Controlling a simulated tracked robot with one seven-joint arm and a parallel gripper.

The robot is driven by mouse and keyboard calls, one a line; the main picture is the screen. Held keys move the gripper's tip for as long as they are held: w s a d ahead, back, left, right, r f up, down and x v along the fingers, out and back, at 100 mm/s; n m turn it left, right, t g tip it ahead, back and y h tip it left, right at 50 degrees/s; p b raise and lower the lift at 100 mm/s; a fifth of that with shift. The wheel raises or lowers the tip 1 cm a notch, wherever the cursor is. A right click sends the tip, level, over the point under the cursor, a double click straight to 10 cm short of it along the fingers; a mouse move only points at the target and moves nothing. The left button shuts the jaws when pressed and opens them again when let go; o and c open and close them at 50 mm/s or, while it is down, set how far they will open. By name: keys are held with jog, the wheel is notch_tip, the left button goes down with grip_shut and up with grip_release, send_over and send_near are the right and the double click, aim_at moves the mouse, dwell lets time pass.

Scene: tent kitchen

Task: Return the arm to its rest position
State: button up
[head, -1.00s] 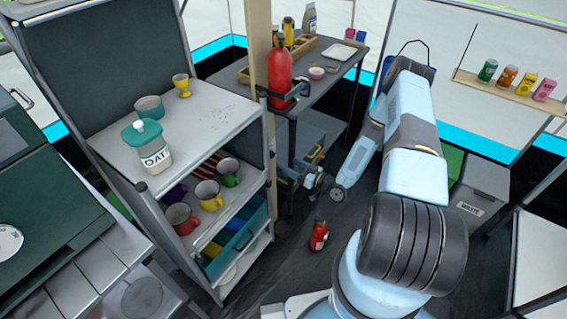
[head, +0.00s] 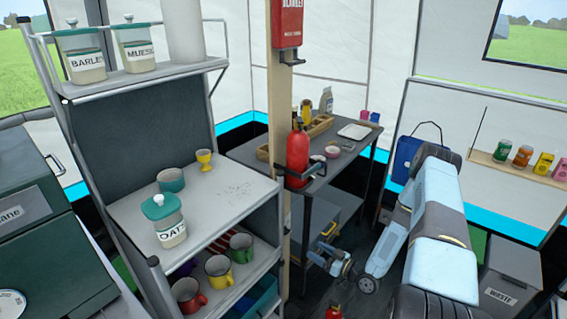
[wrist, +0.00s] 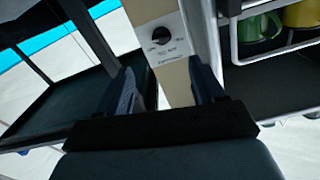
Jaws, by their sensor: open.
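My arm (head: 440,230) reaches forward from the lower right in the head view, and bends down toward the wooden post. My gripper (head: 320,257) is low beside the post, between the shelf rack and the dark side table, and small in that view. In the wrist view my gripper (wrist: 163,78) shows its two dark fingers spread apart, with nothing between them. The post (wrist: 160,55) with a pale plate and round dark knob lies beyond the fingers. I cannot tell how far off it is.
The shelf rack (head: 205,205) with an oat jar (head: 168,222), cups and mugs stands left of the post. A red extinguisher (head: 298,155) hangs on the post. The side table (head: 345,155) is behind. A waste bin (head: 510,275) stands at right.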

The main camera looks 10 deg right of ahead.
jog(key=w+d+r+n+g+h, duration=0.1)
jog(key=w+d+r+g+h, duration=0.15)
jog(key=w+r, duration=0.35)
jog(key=w+d+r+n+g+h, duration=0.1)
jog(key=w+d+r+h, duration=0.35)
jog(key=r, duration=0.45)
notch_tip(320, 180, up, 22)
jog(key=s+d+m+h, duration=0.2)
jog(key=s+d+h, duration=0.1)
jog(key=h, duration=0.2)
jog(key=s+a+r+m+g+h, duration=0.1)
jog(key=s+r+m, duration=0.1)
jog(key=s+r, duration=0.55)
jog(key=s+a+r+m+g+h, duration=0.1)
jog(key=s+a+r+m+h, duration=0.1)
jog(key=s+r, duration=0.55)
jog(key=s+a+r+m+g+y, duration=0.1)
jog(key=s+a+r, duration=0.1)
jog(key=s, duration=0.8)
jog(key=s+a+r+m+y, duration=0.1)
jog(key=s+a+r+m, duration=0.1)
jog(key=s, duration=0.8)
notch_tip(320, 180, up, 2)
jog(key=shift+a+r+g, duration=0.1)
jog(key=shift+a+g, duration=0.25)
jog(key=shift+a, duration=0.25)
